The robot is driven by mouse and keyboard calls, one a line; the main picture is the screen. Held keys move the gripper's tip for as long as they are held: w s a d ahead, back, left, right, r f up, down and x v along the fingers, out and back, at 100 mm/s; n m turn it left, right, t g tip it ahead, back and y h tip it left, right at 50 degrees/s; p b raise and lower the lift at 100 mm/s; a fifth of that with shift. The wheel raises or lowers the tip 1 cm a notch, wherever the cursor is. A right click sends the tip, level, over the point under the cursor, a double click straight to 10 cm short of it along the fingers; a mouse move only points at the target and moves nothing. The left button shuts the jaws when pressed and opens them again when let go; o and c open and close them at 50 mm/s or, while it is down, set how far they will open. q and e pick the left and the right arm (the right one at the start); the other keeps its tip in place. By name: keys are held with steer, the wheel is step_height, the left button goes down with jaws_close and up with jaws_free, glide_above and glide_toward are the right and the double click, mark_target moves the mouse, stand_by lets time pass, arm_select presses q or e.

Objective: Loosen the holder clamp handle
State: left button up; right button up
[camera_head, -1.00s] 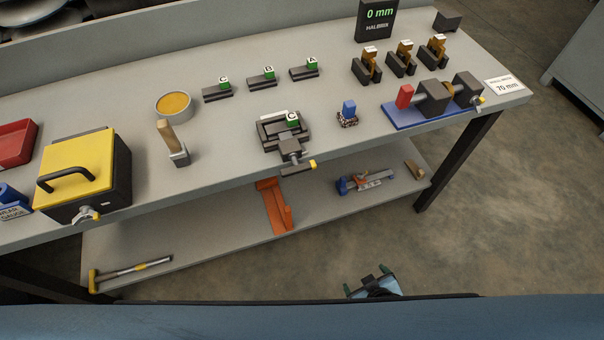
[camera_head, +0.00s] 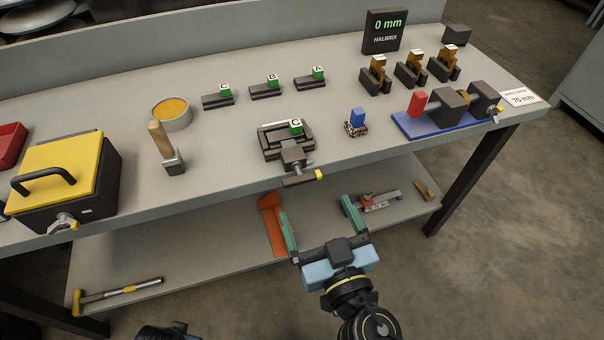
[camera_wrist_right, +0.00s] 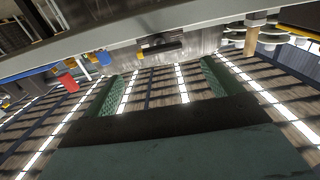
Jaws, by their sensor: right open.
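The holder (camera_head: 268,150), a dark frame carrying a block labelled C, sits at the table's front edge. Its clamp handle (camera_head: 300,181) is a dark bar with a yellow tip, sticking out past the edge and pointing right. My right gripper (camera_head: 312,207) is open and empty, its green fingers spread, in front of and below the handle without touching it. In the right wrist view, what looks like the handle (camera_wrist_right: 160,46) lies ahead between the open fingers (camera_wrist_right: 160,80). A dark part at the bottom edge, probably my left gripper (camera_head: 165,331), is mostly cut off.
A yellow-lidded box (camera_head: 60,170) stands at left. The floor at right is clear.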

mark_target(303, 181)
arm_select(q)
steer(key=shift+s+a+f+p, duration=0.15)
steer(key=shift+s+f+p, duration=0.15)
steer(key=shift+s+f, duration=0.55)
arm_select(e)
steer(key=x, duration=0.9)
arm_select(q)
steer(key=shift+f, duration=0.1)
arm_select(e)
steer(key=shift+f, duration=0.1)
arm_select(q)
steer(key=shift+w, duration=0.1)
arm_select(e)
steer(key=c, duration=1)
